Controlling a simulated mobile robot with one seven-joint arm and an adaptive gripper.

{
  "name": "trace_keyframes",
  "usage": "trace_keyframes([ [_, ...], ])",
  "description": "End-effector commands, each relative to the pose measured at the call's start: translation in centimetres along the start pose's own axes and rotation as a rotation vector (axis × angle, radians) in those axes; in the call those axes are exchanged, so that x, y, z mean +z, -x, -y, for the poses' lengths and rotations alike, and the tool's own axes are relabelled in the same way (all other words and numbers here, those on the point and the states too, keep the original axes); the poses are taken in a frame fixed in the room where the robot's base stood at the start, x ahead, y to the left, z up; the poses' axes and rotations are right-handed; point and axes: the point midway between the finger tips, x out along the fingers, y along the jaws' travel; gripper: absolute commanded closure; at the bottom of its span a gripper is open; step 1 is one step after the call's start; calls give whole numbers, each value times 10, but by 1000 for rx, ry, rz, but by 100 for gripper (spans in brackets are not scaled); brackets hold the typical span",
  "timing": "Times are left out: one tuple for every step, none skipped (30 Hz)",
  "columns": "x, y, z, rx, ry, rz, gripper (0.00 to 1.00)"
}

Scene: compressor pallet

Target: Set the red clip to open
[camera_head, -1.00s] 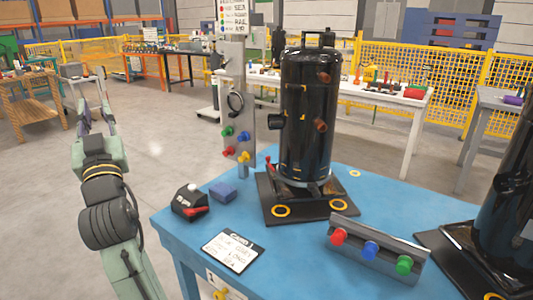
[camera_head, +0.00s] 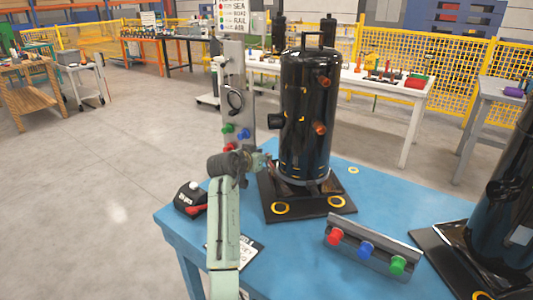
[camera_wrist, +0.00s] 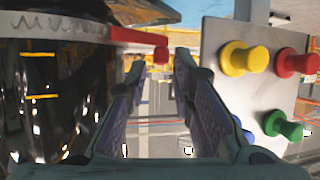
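The red clip (camera_wrist: 140,37) shows in the wrist view as a red bar with a small knob, running out from the black compressor. My gripper (camera_wrist: 158,72) is open, its two fingers apart, with the clip's knob showing between and just above the fingertips in the picture. I cannot tell whether they touch. In the head view my gripper (camera_head: 266,162) is at the lower left side of the black compressor (camera_head: 308,120) and hides the clip. The compressor stands upright on a dark base plate (camera_head: 310,211).
A grey panel (camera_head: 236,103) with colored knobs stands beside my gripper; its yellow knob (camera_wrist: 240,58) is close to the right finger in the wrist view. On the blue table (camera_head: 305,265) are a black-and-red device (camera_head: 190,198), a knob rail (camera_head: 375,238) and a second compressor.

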Motion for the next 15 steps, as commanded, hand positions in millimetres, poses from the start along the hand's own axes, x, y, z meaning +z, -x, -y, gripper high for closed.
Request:
trace_keyframes([
  [-2, -8, 0, 0, 1, 2, 78],
  [-2, -13, 0, 0, 1, 1, 78],
  [-2, -19, 0, 0, 1, 1, 78],
  [-2, -23, 0, 0, 0, 1, 78],
  [-2, -26, 0, -1, 0, 0, 78],
  [-2, -29, 0, -1, 0, 0, 78],
  [-2, -32, 1, -1, 0, 0, 78],
  [-2, -33, 1, -2, 0, -1, 78],
  [-2, -35, 1, -3, 0, -2, 78],
  [-1, -36, 1, -3, 0, -2, 78],
  [-1, -37, 1, -3, 0, -2, 78],
  [-1, -38, 1, -3, 0, -2, 78],
  [0, -38, 1, -3, 0, -1, 78],
  [0, -38, 1, -3, 0, -2, 78],
  [0, -38, 1, -3, 0, -2, 78],
])
